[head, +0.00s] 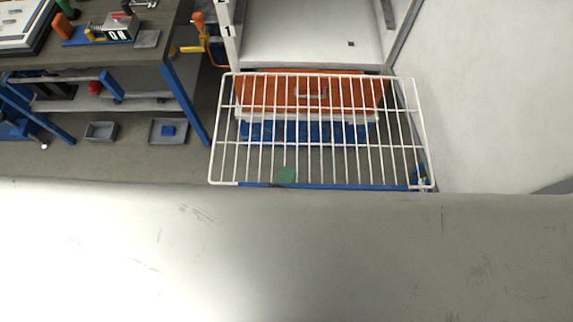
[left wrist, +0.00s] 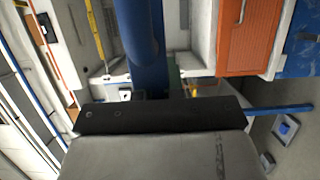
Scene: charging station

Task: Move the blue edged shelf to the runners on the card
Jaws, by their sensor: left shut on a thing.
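The blue edged shelf (head: 343,147) is a white wire rack with a blue strip along its near edge, held out level in front of the cabinet (head: 305,35) in the head view. My left gripper (head: 285,176) shows only as a small green patch at that near edge, left of its middle. It is shut on the shelf's edge. In the left wrist view, the blue edge (left wrist: 142,45) runs up close from the dark gripper body. The cabinet's left post (head: 229,32) carries dark marks; I cannot make out runners or a card. My right gripper is out of view.
An orange drawer-like box (head: 265,92) and a blue one (head: 262,131) show below the shelf's wires. A workbench (head: 185,70) with tools stands left. Grey trays (head: 100,131) lie low beneath it. A pale wall (head: 490,90) closes the right side.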

